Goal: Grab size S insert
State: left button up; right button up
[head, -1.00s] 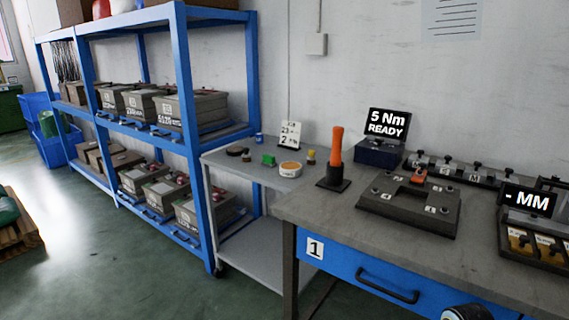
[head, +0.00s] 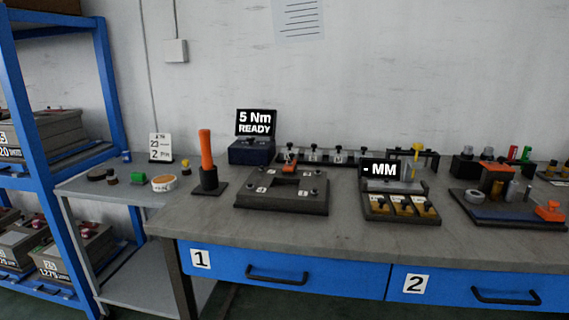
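A long dark rack (head: 326,161) stands at the back of the workbench and holds several small inserts with black knobs. One insert (head: 315,151) is left of the middle and another insert (head: 338,153) is to its right. Their size letters are too small to read now, so I cannot tell which is size S. A dark fixture block (head: 282,204) with a central opening lies in front of the rack, with an orange clamp (head: 290,164) at its back edge. Neither of my grippers is in view.
On the workbench (head: 330,232) are an orange-handled tool (head: 206,150) in a stand, a "5 Nm READY" display (head: 256,123), a "- MM" display (head: 380,170) over a tray of yellow pieces, and an orange-and-black station (head: 500,190). A blue shelf (head: 60,165) stands left. The bench front is clear.

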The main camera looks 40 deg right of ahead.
aim_at(314, 155)
jog(key=z, duration=1.35)
